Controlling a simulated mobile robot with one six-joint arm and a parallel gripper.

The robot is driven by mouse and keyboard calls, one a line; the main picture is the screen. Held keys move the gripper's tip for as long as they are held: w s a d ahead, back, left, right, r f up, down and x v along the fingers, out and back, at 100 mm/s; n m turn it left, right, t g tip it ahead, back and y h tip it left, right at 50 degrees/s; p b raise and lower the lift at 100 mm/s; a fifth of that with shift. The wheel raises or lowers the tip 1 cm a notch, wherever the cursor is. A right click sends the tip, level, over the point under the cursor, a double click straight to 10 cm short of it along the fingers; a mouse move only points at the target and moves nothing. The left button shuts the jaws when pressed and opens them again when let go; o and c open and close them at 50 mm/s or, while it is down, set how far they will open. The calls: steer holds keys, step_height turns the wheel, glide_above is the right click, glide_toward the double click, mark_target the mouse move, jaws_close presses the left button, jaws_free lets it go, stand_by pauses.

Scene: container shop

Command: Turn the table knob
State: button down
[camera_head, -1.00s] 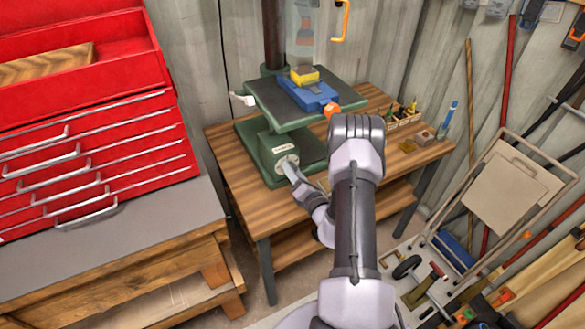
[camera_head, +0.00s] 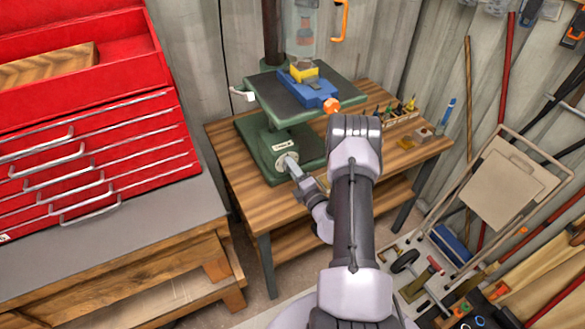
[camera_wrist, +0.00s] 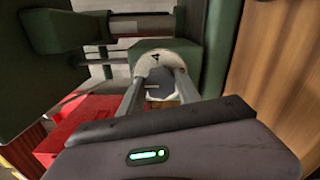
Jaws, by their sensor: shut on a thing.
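The green drill press stands on the wooden workbench, with its table (camera_head: 284,110) above its green base (camera_head: 258,145). The table knob (camera_wrist: 158,64) is a pale rounded piece with a dark mark, in the wrist view. My gripper (camera_wrist: 161,86) is shut on it, one finger on each side. In the head view my gripper (camera_head: 288,162) is low at the press's front, and the knob is largely hidden there. A blue vise (camera_head: 312,91) with an orange knob (camera_head: 331,105) and a yellow block (camera_head: 303,73) sits on the press table.
A red tool chest (camera_head: 90,130) stands on a grey-topped bench at left. The workbench (camera_head: 235,190) holds small tools at its right end. A folding cart (camera_head: 500,180) and long-handled tools lean at right. A white lever (camera_head: 242,95) juts from the press table's left.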

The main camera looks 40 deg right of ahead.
stand_by(0.3)
steer(key=c, duration=0.9)
jaws_free()
steer(key=shift+o, duration=0.2)
steer(key=p+v, duration=0.2)
steer(key=v, duration=1.5)
steer(key=shift+s+a, duration=0.15)
steer(key=shift+r, duration=0.1)
